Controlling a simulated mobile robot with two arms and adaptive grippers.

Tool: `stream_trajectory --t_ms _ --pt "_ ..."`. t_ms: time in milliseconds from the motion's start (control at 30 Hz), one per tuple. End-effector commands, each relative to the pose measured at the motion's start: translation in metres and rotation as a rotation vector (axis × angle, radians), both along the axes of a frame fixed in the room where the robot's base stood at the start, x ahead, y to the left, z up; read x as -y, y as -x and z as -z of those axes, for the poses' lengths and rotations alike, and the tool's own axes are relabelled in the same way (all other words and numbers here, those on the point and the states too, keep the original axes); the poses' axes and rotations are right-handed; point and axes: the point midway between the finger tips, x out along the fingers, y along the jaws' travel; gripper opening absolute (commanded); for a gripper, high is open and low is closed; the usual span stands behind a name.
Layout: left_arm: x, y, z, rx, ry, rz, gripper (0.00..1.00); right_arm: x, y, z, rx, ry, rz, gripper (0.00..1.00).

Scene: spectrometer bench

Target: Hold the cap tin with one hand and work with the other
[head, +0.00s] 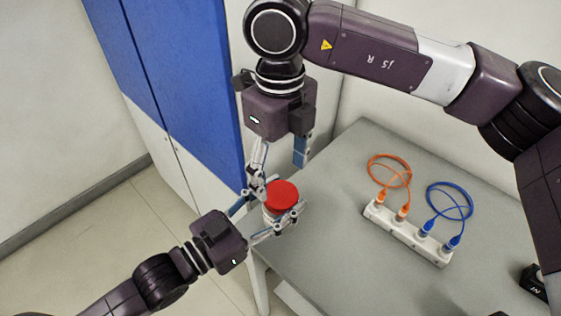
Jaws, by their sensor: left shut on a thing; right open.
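Much of the tin's lower body is hidden by my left fingers.
A white connector strip (408,236) on the grey table (345,230) has an orange cable (390,158) and a blue cable (449,187) looped from it. A black object (535,281) is at the right edge. A blue-and-white cabinet (190,70) stands behind. The table between tin and strip is clear.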

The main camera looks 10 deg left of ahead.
Motion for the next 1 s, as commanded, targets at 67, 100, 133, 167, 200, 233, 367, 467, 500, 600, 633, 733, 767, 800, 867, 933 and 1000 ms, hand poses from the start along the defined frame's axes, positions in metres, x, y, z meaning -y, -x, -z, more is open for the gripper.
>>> stream_trajectory --t_ms 67,100,133,167,200,233,367,467,500,600,633,733,767,800,867,933,1000 --pt "0.0 0.0 -0.001 0.001 0.001 0.0 0.0 0.0 0.0 0.014 -0.002 0.0 0.0 0.64" --pt "0.0 0.0 -0.001 0.001 0.001 0.0 0.0 0.0 0.0 0.02 -0.003 0.0 0.0 0.64" --pt "0.0 0.0 -0.001 0.001 0.001 0.0 0.0 0.001 0.0 0.025 -0.002 0.001 0.0 0.64" --pt "0.0 0.0 -0.001 0.001 0.001 0.0 0.0 0.001 0.0 0.029 -0.002 0.001 0.0 0.64" --pt "0.0 0.0 -0.001 0.001 0.001 0.0 0.0 0.0 0.0 0.033 -0.002 0.0 0.0 0.64" --pt "0.0 0.0 -0.001 0.001 0.001 0.0 0.0 0.0 0.0 0.037 -0.002 -0.001 0.0 0.64" --pt "0.0 0.0 -0.001 0.001 0.001 0.0 0.0 0.001 0.0 0.047 0.0 0.0 0.0 0.64" --pt "0.0 0.0 -0.001 0.001 0.001 0.0 0.0 0.0 0.0 0.05 0.001 -0.001 -0.001 0.64" --pt "0.0 0.0 -0.001 0.001 0.001 0.0 0.0 0.0 0.0 0.05 0.001 -0.001 -0.001 0.64" --pt "0.0 0.0 -0.001 0.001 0.001 0.0 0.0 0.0 0.0 0.05 0.001 -0.001 -0.001 0.64" --pt "0.0 0.0 -0.001 0.001 0.001 0.0 0.0 0.0 0.0 0.05 0.001 -0.001 -0.001 0.64" --pt "0.0 0.0 -0.001 0.001 0.001 0.0 0.0 0.0 0.0 0.05 0.001 -0.001 -0.001 0.6" --pt "0.0 0.0 -0.001 0.001 0.001 0.0 0.0 0.0 0.0 0.05 0.001 -0.001 -0.001 0.56" --pt "0.0 0.0 -0.001 0.001 0.001 0.0 0.0 0.0 0.0 0.05 0.001 -0.001 -0.001 0.52" --pt "0.0 0.0 -0.001 0.001 0.001 0.0 0.0 0.0 0.0 0.05 0.001 -0.001 -0.001 0.45" --pt "0.0 0.0 -0.001 0.001 0.001 0.0 0.0 0.0 -0.001 0.05 0.001 -0.001 -0.001 0.38" --pt "0.0 0.0 -0.001 0.001 0.001 0.0 0.0 0.0 -0.001 0.05 0.001 -0.001 -0.001 0.3"
